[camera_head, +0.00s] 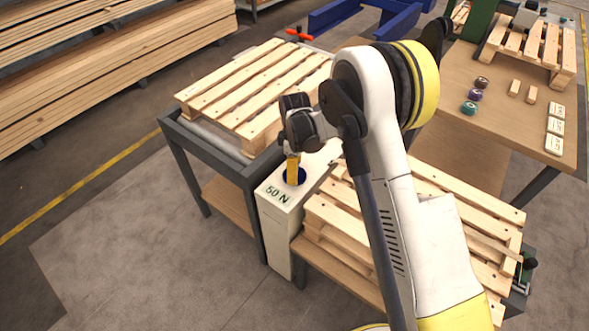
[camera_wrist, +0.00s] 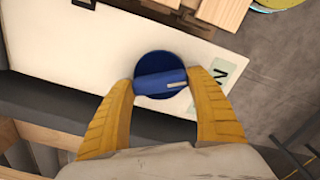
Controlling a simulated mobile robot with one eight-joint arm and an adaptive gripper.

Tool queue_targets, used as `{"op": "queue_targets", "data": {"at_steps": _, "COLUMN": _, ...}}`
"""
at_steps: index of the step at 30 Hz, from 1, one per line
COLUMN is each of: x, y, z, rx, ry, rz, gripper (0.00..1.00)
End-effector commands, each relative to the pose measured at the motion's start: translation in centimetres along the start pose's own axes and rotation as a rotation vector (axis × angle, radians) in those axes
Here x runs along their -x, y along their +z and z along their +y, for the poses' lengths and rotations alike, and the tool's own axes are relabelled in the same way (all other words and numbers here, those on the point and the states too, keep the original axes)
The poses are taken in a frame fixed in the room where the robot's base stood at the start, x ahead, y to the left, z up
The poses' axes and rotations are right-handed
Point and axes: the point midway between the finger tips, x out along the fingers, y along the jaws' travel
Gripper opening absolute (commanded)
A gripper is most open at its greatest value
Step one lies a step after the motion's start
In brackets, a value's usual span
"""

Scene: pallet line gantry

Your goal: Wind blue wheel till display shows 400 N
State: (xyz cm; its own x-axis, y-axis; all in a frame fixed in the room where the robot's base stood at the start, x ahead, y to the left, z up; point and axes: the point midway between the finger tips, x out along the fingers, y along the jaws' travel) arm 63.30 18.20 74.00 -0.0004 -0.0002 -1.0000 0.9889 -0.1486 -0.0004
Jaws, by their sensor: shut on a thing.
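The blue wheel (camera_wrist: 161,68) is a round dark blue knob with a raised bar across it and a pale mark on the bar. It sits on the top of a white box (camera_head: 275,224). The display (camera_head: 277,194) on the box reads 50 N. My gripper (camera_wrist: 160,84) is shut on the wheel, with a yellow finger at each end of its bar. In the head view my gripper (camera_head: 293,172) reaches down onto the wheel (camera_head: 301,176) and hides part of it. In the wrist view the right finger partly covers the display.
A pallet on a grey-framed table (camera_head: 222,160) stands behind the box. More pallets (camera_head: 330,222) lie close on its right. A wooden workbench (camera_head: 450,90) at the upper right holds small coloured knobs and blocks. Open floor (camera_head: 130,250) lies to the left.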

Motion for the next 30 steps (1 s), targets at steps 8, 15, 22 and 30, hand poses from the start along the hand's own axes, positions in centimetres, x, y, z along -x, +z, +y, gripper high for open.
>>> {"op": "queue_targets", "data": {"at_steps": 8, "x": 0.04, "y": -0.02, "z": 0.02, "rx": -0.107, "ry": 0.000, "rz": 0.000, "gripper": 0.37}}
{"op": "queue_targets", "data": {"at_steps": 15, "x": 0.05, "y": -0.02, "z": 0.04, "rx": -0.305, "ry": 0.001, "rz": 0.000, "gripper": 0.37}}
{"op": "queue_targets", "data": {"at_steps": 22, "x": 0.06, "y": -0.03, "z": 0.05, "rx": -0.524, "ry": 0.001, "rz": 0.001, "gripper": 0.37}}
{"op": "queue_targets", "data": {"at_steps": 30, "x": 0.07, "y": -0.04, "z": 0.06, "rx": -0.780, "ry": 0.001, "rz": 0.001, "gripper": 0.37}}
